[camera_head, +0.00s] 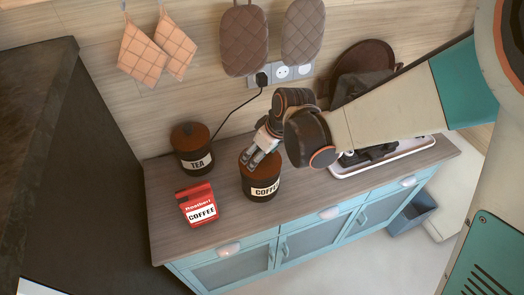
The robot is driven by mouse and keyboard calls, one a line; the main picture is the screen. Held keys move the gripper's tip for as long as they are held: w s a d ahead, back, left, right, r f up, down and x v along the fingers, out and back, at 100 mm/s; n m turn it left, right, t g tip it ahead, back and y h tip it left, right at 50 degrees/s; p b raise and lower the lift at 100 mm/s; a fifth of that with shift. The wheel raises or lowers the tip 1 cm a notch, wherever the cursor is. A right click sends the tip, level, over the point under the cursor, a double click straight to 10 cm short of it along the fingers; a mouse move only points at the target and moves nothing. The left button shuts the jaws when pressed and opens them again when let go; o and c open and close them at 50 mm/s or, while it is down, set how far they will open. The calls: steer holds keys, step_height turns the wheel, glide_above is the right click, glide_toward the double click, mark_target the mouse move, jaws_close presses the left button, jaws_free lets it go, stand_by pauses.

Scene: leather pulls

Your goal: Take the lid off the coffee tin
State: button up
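The coffee tin (262,188) is dark with a white COFFEE label and stands upright on the wooden counter. Its brown lid (249,172) sits on top, partly covered by my gripper. My gripper (258,160) comes in from above right, with its fingers at the top of the lid. I cannot tell whether the fingers are closed on a knob, because the lid's middle is hidden behind them.
A tea tin (192,150) with a lid stands to the left. A red coffee packet (198,204) lies or stands in front of it. A white tray (395,157) with dark equipment is at the right. A black cord (232,112) runs from the wall sockets (282,72) behind. The counter's front left (168,232) is clear.

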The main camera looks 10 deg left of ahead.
steer(key=shift+s+d, duration=0.1)
steer(key=shift+s, duration=0.05)
steer(key=c, duration=0.4)
